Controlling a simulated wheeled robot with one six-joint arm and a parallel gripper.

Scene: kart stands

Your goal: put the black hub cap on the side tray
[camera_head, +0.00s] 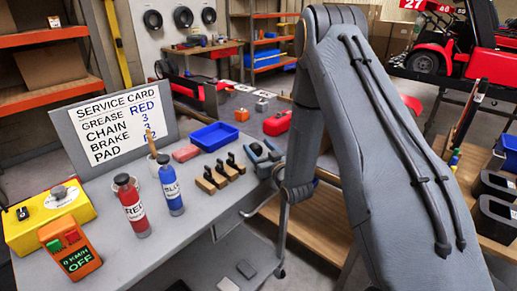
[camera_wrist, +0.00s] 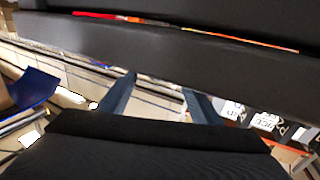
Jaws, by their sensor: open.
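My gripper (camera_head: 264,152) is at the right edge of the grey bench, beside several small brown blocks with black tops. In the wrist view its two blue-grey fingers (camera_wrist: 160,84) stand apart with nothing held between them. I cannot make out a black hub cap for certain in either view; my large grey arm hides much of the right side. A blue tray (camera_head: 214,136) lies on the bench behind the blocks, and it looks empty. I cannot tell whether it is the side tray.
The bench holds a service card (camera_head: 118,118), a red bottle (camera_head: 131,206), a blue bottle (camera_head: 170,187), a yellow box (camera_head: 50,217) and an orange meter (camera_head: 70,247). Black bins (camera_head: 494,187) stand at the right. A red kart (camera_head: 445,40) is at the back right.

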